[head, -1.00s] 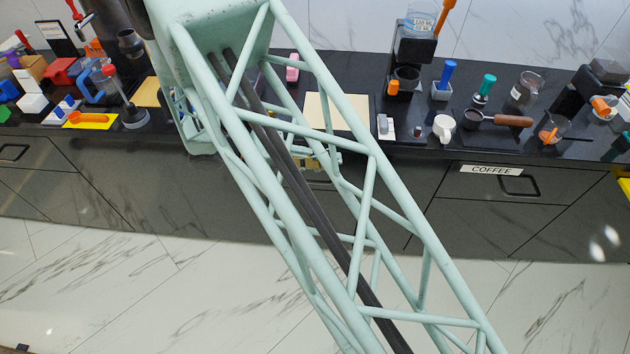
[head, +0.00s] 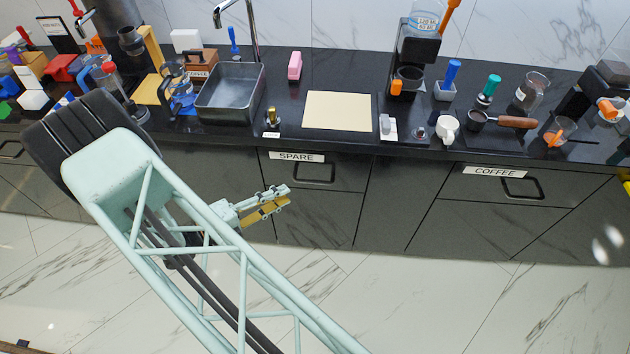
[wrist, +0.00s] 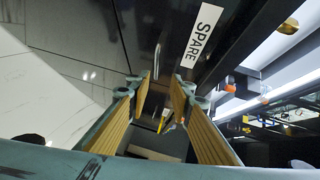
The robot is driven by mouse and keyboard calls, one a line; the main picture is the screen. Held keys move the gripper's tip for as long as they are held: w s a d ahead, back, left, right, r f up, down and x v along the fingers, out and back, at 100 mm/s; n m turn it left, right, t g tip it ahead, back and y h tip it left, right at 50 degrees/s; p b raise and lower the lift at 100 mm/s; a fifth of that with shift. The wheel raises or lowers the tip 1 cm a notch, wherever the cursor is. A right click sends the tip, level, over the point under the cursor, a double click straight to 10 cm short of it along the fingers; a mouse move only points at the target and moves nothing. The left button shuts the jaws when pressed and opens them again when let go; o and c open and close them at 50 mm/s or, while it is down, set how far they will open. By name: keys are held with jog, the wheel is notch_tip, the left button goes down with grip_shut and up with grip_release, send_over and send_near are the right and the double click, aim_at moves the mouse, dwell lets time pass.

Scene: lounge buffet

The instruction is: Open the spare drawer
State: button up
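The spare drawer (head: 345,174) is in the counter front below the beige mat. It looks shut, flush with the panels around it. Its white SPARE label (head: 297,156) and dark bar handle (head: 314,174) show in the head view. My gripper (head: 287,197) is in front of the cabinet, left of and a little lower than the handle in the picture. In the wrist view my gripper (wrist: 162,82) has its two tan-padded fingers apart, with nothing between them. The handle (wrist: 157,61) appears beyond the fingertips, apart from them, beside the SPARE label (wrist: 203,36).
The COFFEE drawer (head: 540,190) is to the right. The counter above carries a sink (head: 230,92), a beige mat (head: 337,111), a white cup (head: 447,129) and a portafilter (head: 515,122). The marble floor (head: 420,305) before the cabinets is clear.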

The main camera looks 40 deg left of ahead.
aim_at(311, 182)
jog(key=shift+s+a+f+n, duration=0.25)
jog(key=shift+s+f+n, duration=0.15)
jog(key=shift+s+f, duration=0.05)
jog(key=shift+b+x, duration=0.85)
jog(key=shift+x, duration=6.05)
jog(key=shift+a+r, duration=0.15)
jog(key=shift+c, duration=0.7)
grip_shut()
